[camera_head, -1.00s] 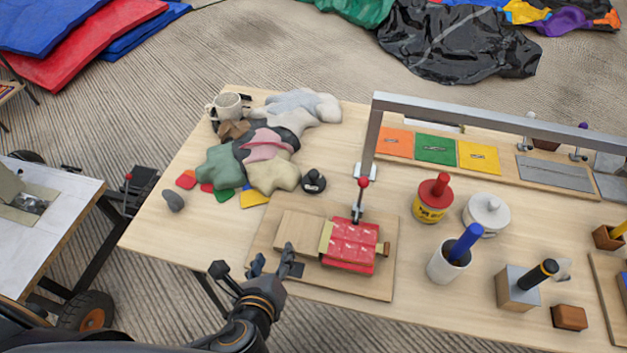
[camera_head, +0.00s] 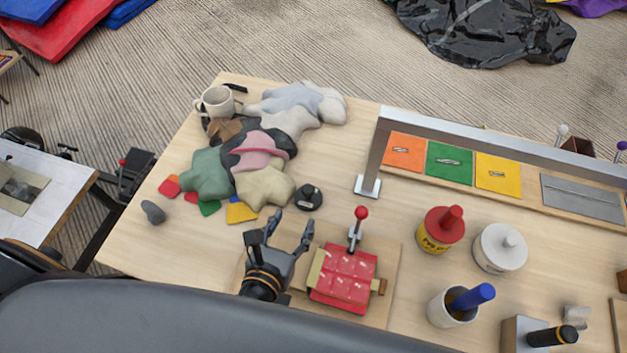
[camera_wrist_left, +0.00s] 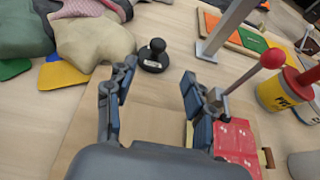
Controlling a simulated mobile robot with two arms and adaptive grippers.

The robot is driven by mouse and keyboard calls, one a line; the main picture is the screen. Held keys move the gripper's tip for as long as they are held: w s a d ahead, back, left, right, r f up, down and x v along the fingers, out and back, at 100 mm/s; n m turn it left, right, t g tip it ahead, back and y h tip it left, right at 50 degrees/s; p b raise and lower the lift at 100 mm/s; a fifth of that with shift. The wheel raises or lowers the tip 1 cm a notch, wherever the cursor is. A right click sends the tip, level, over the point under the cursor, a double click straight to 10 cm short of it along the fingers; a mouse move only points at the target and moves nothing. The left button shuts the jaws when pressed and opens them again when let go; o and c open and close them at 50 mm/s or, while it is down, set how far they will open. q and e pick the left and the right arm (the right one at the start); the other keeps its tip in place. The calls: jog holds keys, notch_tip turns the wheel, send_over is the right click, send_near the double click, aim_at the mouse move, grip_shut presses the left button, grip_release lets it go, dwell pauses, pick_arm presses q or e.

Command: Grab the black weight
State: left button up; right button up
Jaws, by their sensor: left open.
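The black weight (camera_head: 309,197) is a small round disc with a knob on top. It stands upright on the table, right of the beige cushion-like piece. In the left wrist view the weight (camera_wrist_left: 154,56) sits ahead of my fingers, near the middle of the gap between them. My left gripper (camera_head: 289,222) is open and empty, just short of the weight and to its lower left in the head view. In the wrist view the left gripper (camera_wrist_left: 156,75) has its fingers spread, apart from the weight. My right gripper is not in view.
A red clamped block (camera_head: 343,278) with a red-knobbed lever (camera_head: 361,213) stands right of my left gripper. Soft star-shaped pieces (camera_head: 265,187) lie left of the weight. A metal frame (camera_head: 372,165) stands to the right. Bare table lies between the weight and the frame.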

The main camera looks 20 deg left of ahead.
aim_at(306, 193)
pick_arm(q)
jog(key=x, duration=0.7)
jog(key=shift+w, duration=0.25)
jog(key=shift+w+f, duration=0.25)
jog(key=shift+w, duration=0.25)
jog(key=x, duration=0.4)
jog(key=shift+w+a+f, duration=0.1)
jog(key=shift+c, duration=0.6)
grip_shut()
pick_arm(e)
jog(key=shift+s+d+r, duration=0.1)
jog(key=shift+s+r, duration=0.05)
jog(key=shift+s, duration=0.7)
